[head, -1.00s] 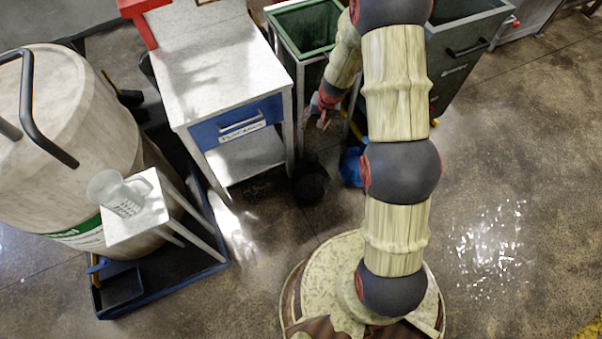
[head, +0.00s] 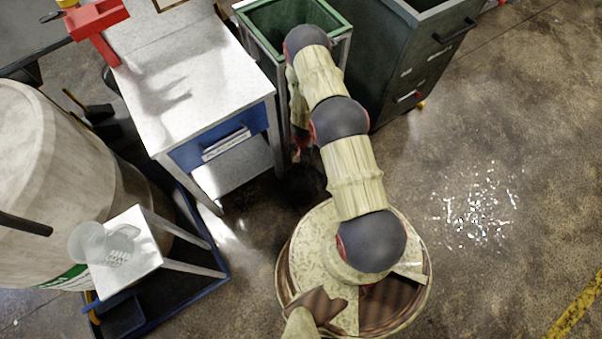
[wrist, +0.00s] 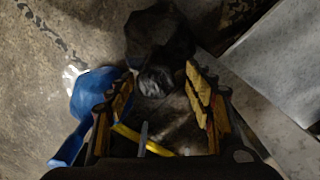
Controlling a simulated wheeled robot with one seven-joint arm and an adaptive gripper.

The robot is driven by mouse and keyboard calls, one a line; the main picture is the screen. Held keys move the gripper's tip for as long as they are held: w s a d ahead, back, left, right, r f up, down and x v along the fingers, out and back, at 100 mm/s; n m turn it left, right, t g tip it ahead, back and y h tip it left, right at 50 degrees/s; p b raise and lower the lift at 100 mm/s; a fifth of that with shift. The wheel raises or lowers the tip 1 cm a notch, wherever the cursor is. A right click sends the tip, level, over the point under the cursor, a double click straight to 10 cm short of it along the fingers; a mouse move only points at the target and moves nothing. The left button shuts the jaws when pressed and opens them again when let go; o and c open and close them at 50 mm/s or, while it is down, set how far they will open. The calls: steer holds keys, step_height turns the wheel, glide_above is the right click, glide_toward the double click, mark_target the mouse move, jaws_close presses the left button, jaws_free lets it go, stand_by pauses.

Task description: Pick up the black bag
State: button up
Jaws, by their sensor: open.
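The black bag (wrist: 158,35) lies on the floor, dark and crumpled, in the upper middle of the wrist view. My gripper (wrist: 160,78) is open, its two fingers reaching toward the bag. The bag's lower part shows between the fingertips, and I cannot tell whether they touch it. In the head view the bag (head: 305,184) is a dark shape on the floor below the bin stand, partly hidden by my arm. My gripper is mostly hidden there.
A blue item (wrist: 92,95) lies left of the bag in the wrist view. A table with a blue drawer (head: 188,88) and a green bin (head: 262,22) stand close by. A dark cabinet (head: 415,60) is further right.

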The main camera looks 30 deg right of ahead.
steer(key=f+b, duration=0.1)
steer(key=f, duration=0.1)
steer(key=f+b, duration=0.1)
steer(key=f, duration=0.1)
steer(key=f+b, duration=0.1)
steer(key=f, duration=0.1)
steer(key=shift+s+d, duration=0.1)
steer(key=shift+d, duration=0.2)
steer(key=shift+c, duration=1.1)
steer(key=c, duration=1.1)
jaws_close()
